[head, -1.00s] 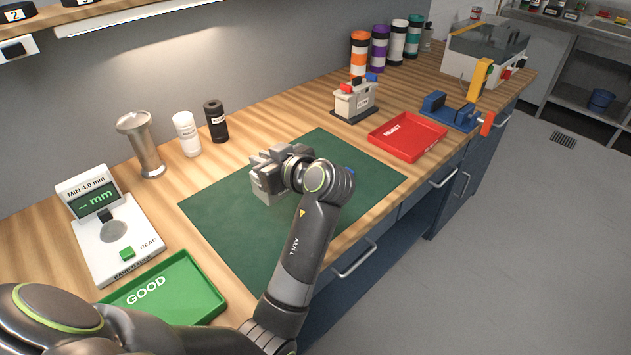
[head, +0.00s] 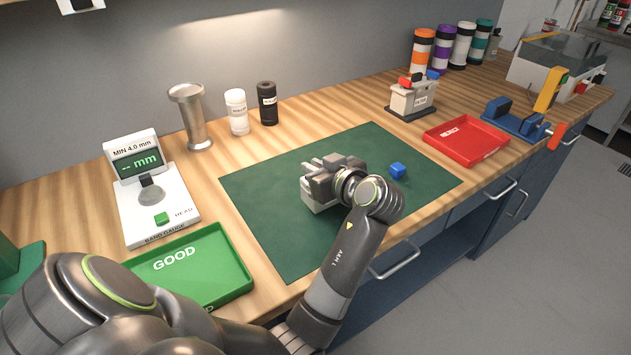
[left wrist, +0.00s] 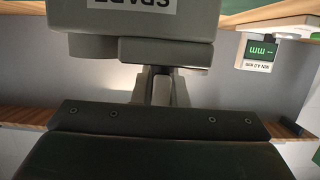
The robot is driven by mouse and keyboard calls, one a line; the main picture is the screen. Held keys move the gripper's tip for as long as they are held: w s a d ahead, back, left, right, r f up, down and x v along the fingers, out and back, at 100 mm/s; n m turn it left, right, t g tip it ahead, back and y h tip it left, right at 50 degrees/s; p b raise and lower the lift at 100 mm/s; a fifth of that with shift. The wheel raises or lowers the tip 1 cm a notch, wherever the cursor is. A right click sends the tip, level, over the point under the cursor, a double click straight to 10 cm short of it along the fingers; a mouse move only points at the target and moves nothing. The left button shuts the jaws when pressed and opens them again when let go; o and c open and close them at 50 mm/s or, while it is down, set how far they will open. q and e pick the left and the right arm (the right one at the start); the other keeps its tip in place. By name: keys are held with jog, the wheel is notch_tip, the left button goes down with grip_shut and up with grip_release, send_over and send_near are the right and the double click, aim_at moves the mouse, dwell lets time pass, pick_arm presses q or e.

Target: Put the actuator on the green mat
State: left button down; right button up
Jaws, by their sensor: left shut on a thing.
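The actuator, a pale grey block (head: 313,197), is in my left gripper (head: 325,172) over the left-middle part of the green mat (head: 275,235). Its lower edge is at or just above the mat; I cannot tell if it touches. In the left wrist view the block (left wrist: 190,20) fills the top and bears an upside-down "SPARE" label. My left gripper is shut on it, with the fingers partly hidden. My right gripper is not in view.
A small blue cube (head: 397,170) lies on the mat, right of my wrist. The green GOOD tray (head: 190,267) and band gauge (head: 155,207) stand left. The red REJECT tray (head: 466,141) and a similar block on a black base (head: 411,99) stand right.

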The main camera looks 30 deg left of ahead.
pick_arm(q)
notch_tip(320, 180, down, 2)
jog(key=shift+f+b, duration=0.1)
jog(key=shift+b, duration=0.5)
jog(key=shift+f, duration=0.1)
jog(key=c, duration=1.5)
grip_release()
jog(key=shift+o, duration=0.2)
